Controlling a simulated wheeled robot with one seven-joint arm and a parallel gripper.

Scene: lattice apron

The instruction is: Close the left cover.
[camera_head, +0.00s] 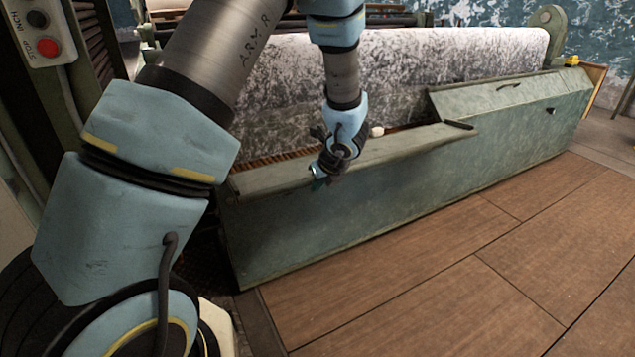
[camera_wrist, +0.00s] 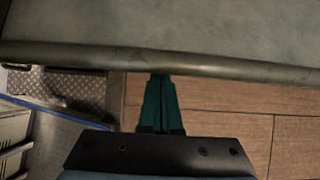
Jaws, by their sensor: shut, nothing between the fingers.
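The left cover (camera_head: 400,149) is a worn grey-green panel along the top of the long machine front. It lies lower than the raised right part, and a brown slatted strip shows behind it, so it looks open. My gripper (camera_head: 318,172) is at its front edge, left of the middle. In the wrist view my gripper (camera_wrist: 160,80) has its teal fingers together and empty. Their tips meet the rounded edge of the left cover (camera_wrist: 200,30) in the picture; I cannot tell whether they touch or pass under it.
The right cover (camera_head: 480,98) sits raised and sloped, with a handle. A mottled grey roll (camera_head: 430,60) lies behind. A red stop button (camera_head: 48,47) is at upper left. The brown floor (camera_head: 440,290) in front is clear.

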